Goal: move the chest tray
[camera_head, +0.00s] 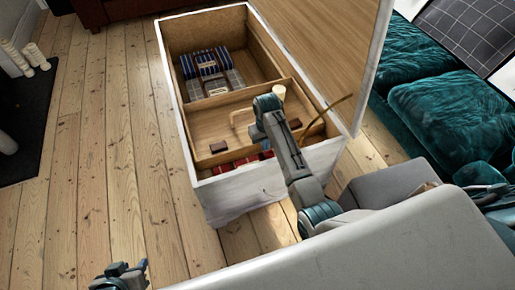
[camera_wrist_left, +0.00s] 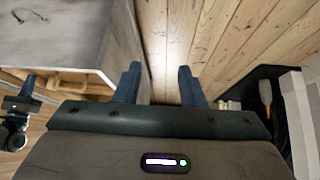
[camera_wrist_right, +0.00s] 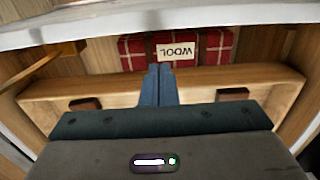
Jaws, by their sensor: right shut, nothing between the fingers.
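The open white chest (camera_head: 181,113) stands on the floorboards.
The chest's lid (camera_head: 330,35) stands open on the right, with a curved brown strap (camera_head: 326,115). Folded plaid blankets (camera_head: 207,62) lie in the far part. A teal sofa (camera_head: 440,105) is at the right. Floor (camera_head: 110,150) left of the chest is clear.

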